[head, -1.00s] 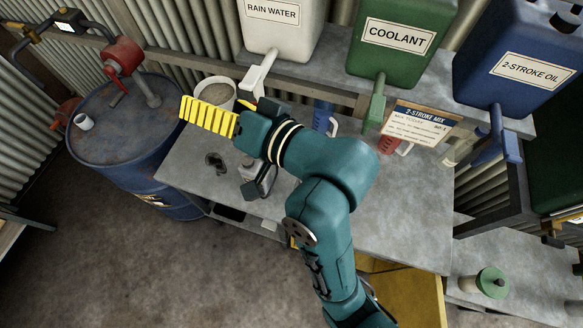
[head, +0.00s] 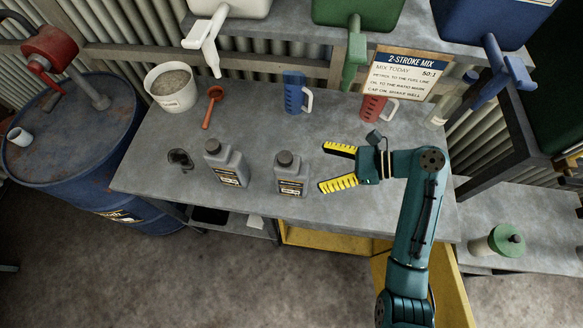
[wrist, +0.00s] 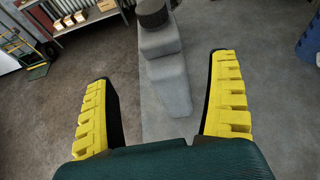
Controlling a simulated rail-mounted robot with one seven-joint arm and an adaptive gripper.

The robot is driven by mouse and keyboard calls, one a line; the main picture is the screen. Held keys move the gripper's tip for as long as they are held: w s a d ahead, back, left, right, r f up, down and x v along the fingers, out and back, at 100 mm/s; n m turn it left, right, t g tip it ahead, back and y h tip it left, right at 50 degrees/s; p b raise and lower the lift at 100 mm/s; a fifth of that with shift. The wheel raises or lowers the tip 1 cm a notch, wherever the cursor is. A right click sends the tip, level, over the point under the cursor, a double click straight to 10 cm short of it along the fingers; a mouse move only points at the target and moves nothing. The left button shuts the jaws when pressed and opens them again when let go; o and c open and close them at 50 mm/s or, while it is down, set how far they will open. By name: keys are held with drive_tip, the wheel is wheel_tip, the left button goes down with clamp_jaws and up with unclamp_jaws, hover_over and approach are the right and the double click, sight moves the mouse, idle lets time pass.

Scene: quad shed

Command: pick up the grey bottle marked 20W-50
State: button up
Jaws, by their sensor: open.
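Two grey bottles with dark caps stand upright on the grey bench. The left bottle (head: 229,163) and the right bottle (head: 291,174) both carry dark labels too small to read, so I cannot tell which is marked 20W-50. My gripper (head: 322,167) is open and empty, its yellow-padded fingers pointing left at the right bottle, a short gap away. In the wrist view a grey bottle (wrist: 166,75) with a dark ribbed cap shows between the open fingers (wrist: 163,67); its label is not visible.
The bench (head: 240,120) also holds a white bucket (head: 172,90), a red scoop (head: 210,108), a blue jug (head: 293,93), a red jug (head: 373,106) and a 2-stroke mix sign (head: 408,74). A blue drum (head: 70,150) stands left. The bench front is fairly clear.

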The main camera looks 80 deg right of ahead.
sight(300, 166)
drive_tip(key=b+x, duration=0.1)
drive_tip(key=x, duration=0.8)
drive_tip(key=shift+w+d+f, duration=0.15)
drive_tip(key=shift+w+f, duration=0.05)
drive_tip(key=c, duration=1.2)
drive_tip(key=shift+r, duration=0.25)
drive_tip(key=shift+c, duration=0.7)
